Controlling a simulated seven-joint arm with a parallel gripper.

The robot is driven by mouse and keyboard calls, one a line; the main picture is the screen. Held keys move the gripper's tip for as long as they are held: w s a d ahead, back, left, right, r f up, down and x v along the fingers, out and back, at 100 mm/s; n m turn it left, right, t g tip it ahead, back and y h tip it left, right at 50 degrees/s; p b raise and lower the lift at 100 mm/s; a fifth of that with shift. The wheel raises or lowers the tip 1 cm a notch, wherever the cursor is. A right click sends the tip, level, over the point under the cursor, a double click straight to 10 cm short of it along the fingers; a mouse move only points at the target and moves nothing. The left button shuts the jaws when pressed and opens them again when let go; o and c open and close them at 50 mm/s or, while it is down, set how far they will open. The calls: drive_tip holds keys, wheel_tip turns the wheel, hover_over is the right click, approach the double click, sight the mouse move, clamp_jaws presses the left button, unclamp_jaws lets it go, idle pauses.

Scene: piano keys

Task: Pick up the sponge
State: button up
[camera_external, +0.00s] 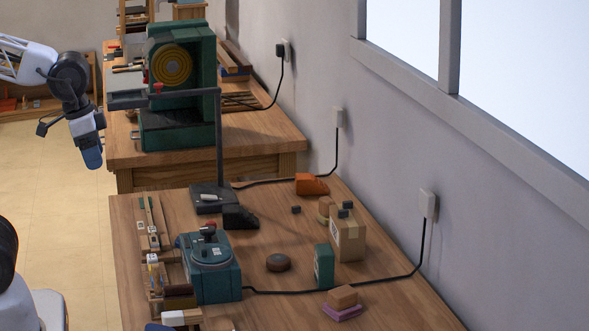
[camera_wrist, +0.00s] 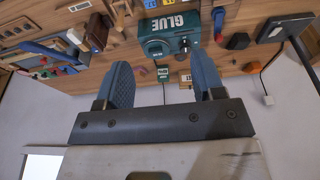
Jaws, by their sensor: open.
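I cannot single out a sponge with certainty. The likeliest candidate is a pinkish-purple block (camera_external: 342,312) lying near the front of the bench in the external view, with a tan block (camera_external: 343,295) resting on top of it. My gripper (camera_external: 92,158) hangs at the left of the external view, beyond the left edge of the bench and well away from these blocks. In the wrist view, my gripper (camera_wrist: 163,85) shows two blue fingers, spread apart with nothing between them.
A teal machine (camera_external: 211,265) stands on the near bench (camera_external: 290,225). A cardboard box (camera_external: 347,238), a green box (camera_external: 324,266) and a brown round piece (camera_external: 278,262) lie around it. A black post stand (camera_external: 220,140) rises behind. A large green machine (camera_external: 178,85) stands on the far bench.

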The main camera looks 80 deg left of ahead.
drive_tip(key=shift+o, duration=1.1)
drive_tip(key=shift+w, duration=0.1)
drive_tip(key=m+t+y, duration=0.2)
drive_tip(key=m+t, duration=0.6)
drive_tip(key=m, duration=1.7)
hover_over(322, 204)
drive_tip(key=s+d, duration=0.7)
drive_tip(key=s, duration=0.4)
wheel_tip(322, 204, down, 14)
drive_tip(key=w+a+f+m+t, duration=0.1)
drive_tip(key=a+f+m, duration=0.1)
drive_tip(key=f, duration=0.2)
drive_tip(key=w+a+f+m, duration=0.1)
drive_tip(key=w+f+m, duration=0.1)
drive_tip(key=f+m, duration=0.1)
drive_tip(key=w+a+f+m+t+y, duration=0.1)
drive_tip(key=w+a+f+m, duration=0.1)
drive_tip(key=f+m, duration=0.1)
drive_tip(key=shift+w+a+f+t, duration=0.15)
drive_tip(key=shift+a+f, duration=0.05)
drive_tip(key=shift+f, duration=0.25)
drive_tip(key=shift+w+a+f+t, duration=0.1)
drive_tip(key=shift+a+f+t, duration=0.05)
drive_tip(key=shift+f, duration=0.3)
drive_tip(key=shift+w, duration=0.1)
drive_tip(key=shift+x, duration=1.2)
